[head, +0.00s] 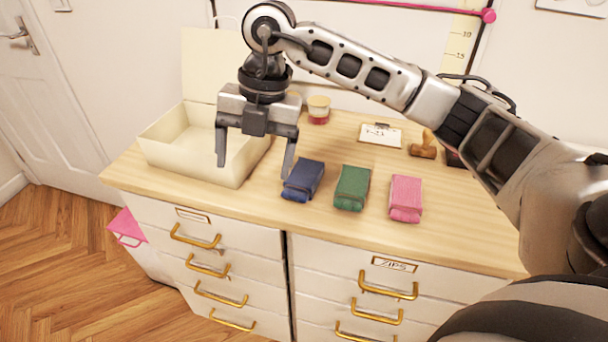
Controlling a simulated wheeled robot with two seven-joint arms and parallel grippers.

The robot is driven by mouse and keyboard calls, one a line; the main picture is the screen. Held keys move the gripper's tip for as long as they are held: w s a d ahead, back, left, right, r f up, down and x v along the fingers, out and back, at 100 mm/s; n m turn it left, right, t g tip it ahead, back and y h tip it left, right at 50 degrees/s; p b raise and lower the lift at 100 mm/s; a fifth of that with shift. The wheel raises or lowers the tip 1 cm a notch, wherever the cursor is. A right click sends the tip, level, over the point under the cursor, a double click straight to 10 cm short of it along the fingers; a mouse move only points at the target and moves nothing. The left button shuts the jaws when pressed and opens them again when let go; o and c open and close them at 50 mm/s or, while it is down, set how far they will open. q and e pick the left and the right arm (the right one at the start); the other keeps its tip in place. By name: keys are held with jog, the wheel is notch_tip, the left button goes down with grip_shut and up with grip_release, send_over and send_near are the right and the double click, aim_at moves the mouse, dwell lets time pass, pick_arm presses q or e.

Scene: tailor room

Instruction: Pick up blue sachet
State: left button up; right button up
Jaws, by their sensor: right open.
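The blue sachet (304,181) lies on the wooden top of the drawer cabinet, leftmost of three sachets in a row. My right gripper (253,170) points down with its fingers apart and nothing between them. It is above and left of the blue sachet. Its right finger appears close to the sachet's left edge; I cannot tell whether they touch. My left gripper is not in view.
A green sachet (352,188) and a pink sachet (406,198) lie right of the blue one. An open cream box (165,160) stands at left. Behind are a small jar (318,109), a card (380,135) and a wooden-handled stamp (423,148).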

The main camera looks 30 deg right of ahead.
jog(key=w+d+r+m+t+h, duration=0.1)
jog(key=w+d+r+m+h, duration=0.25)
jog(key=d, duration=0.55)
send_over(303, 175)
jog(key=a, duration=0.1)
jog(key=shift+h, duration=0.25)
jog(key=f, duration=0.7)
jog(key=shift+s+a+f, duration=0.1)
jog(key=shift+s+f, duration=0.1)
jog(key=shift+f, duration=0.15)
jog(key=f, duration=0.2)
jog(key=d+f+p, duration=0.1)
jog(key=f, duration=0.2)
jog(key=shift+w+f+p, duration=0.1)
jog(key=shift+f+p, duration=0.05)
jog(key=shift+p, duration=0.15)
jog(key=shift+f, duration=0.35)
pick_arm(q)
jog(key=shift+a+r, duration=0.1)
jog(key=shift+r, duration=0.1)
pick_arm(e)
jog(key=shift+f, duration=0.15)
jog(key=c, duration=1.1)
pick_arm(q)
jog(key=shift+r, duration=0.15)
